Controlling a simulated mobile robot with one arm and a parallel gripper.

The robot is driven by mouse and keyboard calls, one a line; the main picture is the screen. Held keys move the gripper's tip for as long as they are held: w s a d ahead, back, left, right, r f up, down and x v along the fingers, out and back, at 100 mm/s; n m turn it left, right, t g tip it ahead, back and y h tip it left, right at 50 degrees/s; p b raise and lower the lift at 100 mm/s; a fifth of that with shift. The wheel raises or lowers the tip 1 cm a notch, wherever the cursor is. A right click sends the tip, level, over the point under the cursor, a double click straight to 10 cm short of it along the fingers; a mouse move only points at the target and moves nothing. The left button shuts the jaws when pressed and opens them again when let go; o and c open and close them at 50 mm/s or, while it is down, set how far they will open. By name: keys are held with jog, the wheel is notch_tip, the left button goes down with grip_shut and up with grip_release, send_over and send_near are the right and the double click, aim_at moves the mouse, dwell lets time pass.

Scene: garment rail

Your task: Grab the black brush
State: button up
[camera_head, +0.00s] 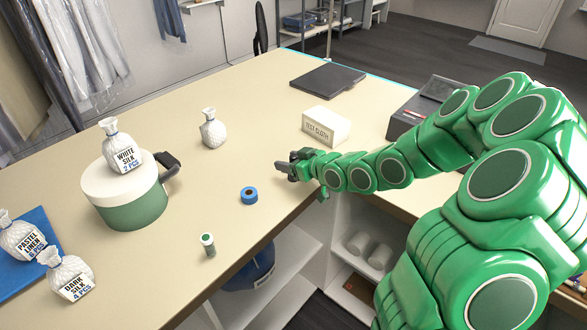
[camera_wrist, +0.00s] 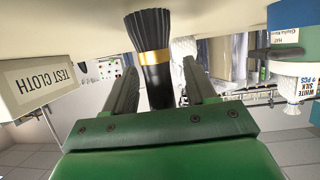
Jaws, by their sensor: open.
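The black brush (camera_wrist: 148,32) shows in the wrist view, which is upside down. It has a flared black end against the beige table, a gold band and a dark shaft. My gripper (camera_wrist: 160,72) is open, with one finger on each side of the shaft and visible gaps between. The shaft's lower picture part is hidden behind my green palm. In the head view my gripper (camera_head: 284,170) is low over the table near its front edge. I cannot pick the brush out from the dark fingers there.
A white TEST CLOTH block (camera_head: 326,126) stands just behind my gripper. A green-and-white canister (camera_head: 128,197) bears a labelled bag.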

grip_shut()
dwell(0.3)
notch_tip(320, 180, up, 10)
dwell(0.9)
